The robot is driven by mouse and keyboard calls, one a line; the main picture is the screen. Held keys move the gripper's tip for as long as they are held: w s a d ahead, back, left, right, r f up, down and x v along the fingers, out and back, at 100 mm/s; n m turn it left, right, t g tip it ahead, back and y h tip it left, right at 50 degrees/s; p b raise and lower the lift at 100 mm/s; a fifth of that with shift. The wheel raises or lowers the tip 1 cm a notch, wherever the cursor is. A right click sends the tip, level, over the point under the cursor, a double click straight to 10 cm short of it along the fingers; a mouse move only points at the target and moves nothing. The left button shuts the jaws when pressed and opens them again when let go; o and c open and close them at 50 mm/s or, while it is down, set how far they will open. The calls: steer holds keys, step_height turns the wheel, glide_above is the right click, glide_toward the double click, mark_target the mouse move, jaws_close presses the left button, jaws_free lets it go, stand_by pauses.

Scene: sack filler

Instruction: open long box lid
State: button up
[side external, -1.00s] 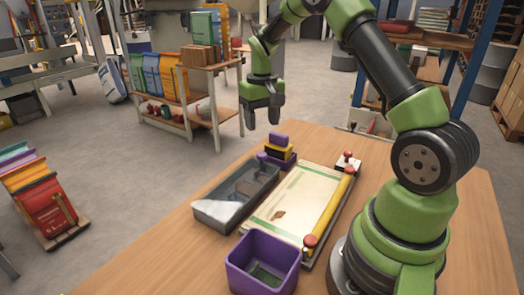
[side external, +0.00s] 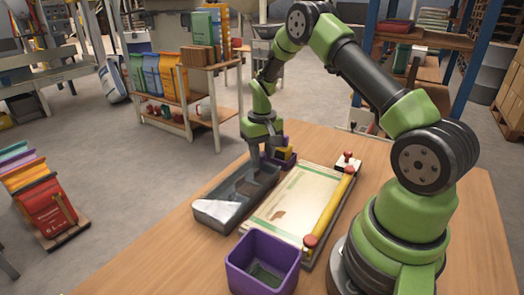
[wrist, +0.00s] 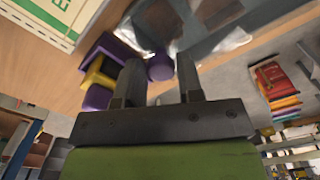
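The long grey box (side external: 222,222) lies on the wooden table, left of the cream board. Its top looks partly see-through, with a whitish patch at the near end; I cannot tell where the lid ends. My gripper (side external: 258,158) points down at the box's far end. In the wrist view, my gripper (wrist: 160,78) is open, one finger on each side of a round purple knob (wrist: 160,66). The knob appears at or just beyond the fingertips; I cannot tell whether they touch it. In the side view the fingers hide the knob.
Purple and yellow blocks (side external: 284,153) stand close to the right of my gripper. A cream board (side external: 290,205) with a yellow bar (side external: 330,209) lies right of the box. An open purple bin (side external: 262,264) stands in front. Bare table lies to the left front.

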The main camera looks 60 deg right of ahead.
jaws_close()
steer(key=a, duration=2.2)
steer(key=shift+o, duration=2.4)
jaws_free()
steer(key=shift+r, duration=0.1)
step_height(320, 180, up, 10)
